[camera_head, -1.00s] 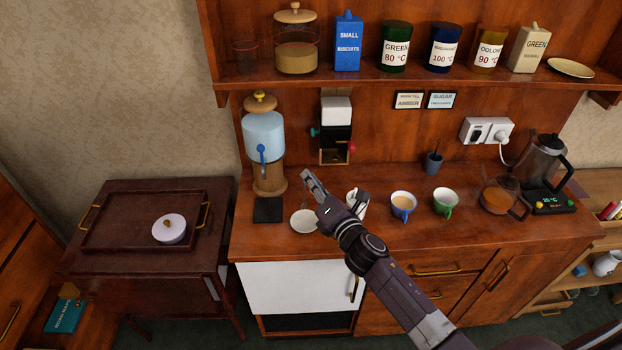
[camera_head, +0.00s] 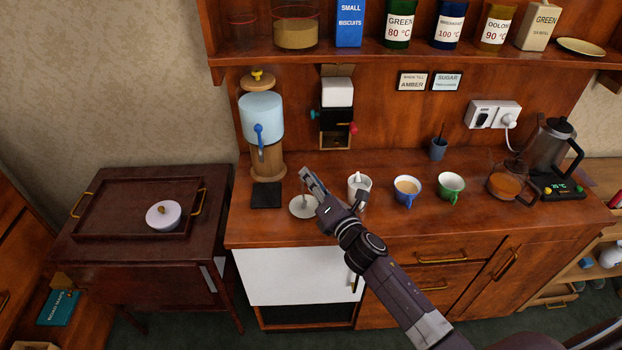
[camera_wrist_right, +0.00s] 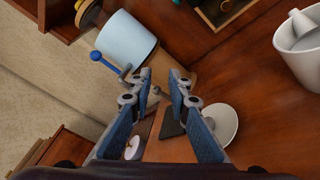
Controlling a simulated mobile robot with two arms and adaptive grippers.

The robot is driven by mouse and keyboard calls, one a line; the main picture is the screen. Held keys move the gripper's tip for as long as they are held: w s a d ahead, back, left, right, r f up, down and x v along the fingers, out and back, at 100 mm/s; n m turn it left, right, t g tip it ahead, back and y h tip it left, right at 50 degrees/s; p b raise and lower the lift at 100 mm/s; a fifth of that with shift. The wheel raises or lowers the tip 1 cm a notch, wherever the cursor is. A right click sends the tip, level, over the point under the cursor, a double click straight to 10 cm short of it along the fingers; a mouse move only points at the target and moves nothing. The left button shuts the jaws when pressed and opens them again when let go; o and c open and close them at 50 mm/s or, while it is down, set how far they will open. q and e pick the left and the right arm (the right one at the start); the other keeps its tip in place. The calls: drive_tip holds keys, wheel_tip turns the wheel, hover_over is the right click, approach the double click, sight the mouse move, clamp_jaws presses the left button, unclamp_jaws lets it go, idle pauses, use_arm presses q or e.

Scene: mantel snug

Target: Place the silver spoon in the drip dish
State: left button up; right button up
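The drip dish, a small round white dish (camera_head: 296,209), lies on the counter below my right gripper (camera_head: 308,182), which partly covers it. It also shows in the right wrist view (camera_wrist_right: 224,126), behind one finger. A thin grey upright piece shows over the dish in the head view; I cannot tell whether it is a finger or something else. My right gripper (camera_wrist_right: 161,82) has its fingers apart, with nothing seen between the tips. A pale grey spoon-like piece (camera_wrist_right: 303,26) stands in the white mug (camera_wrist_right: 300,62); I cannot tell surely that it is the silver spoon. My left gripper is out of view.
A black mat (camera_head: 266,195) and a blue-tanked dispenser (camera_head: 262,120) stand left of the dish. The shelf (camera_head: 390,58) runs above.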

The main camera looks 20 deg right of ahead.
drive_tip(key=shift+o, duration=0.9)
wheel_tip(320, 180, up, 7)
drive_tip(key=p, duration=0.6)
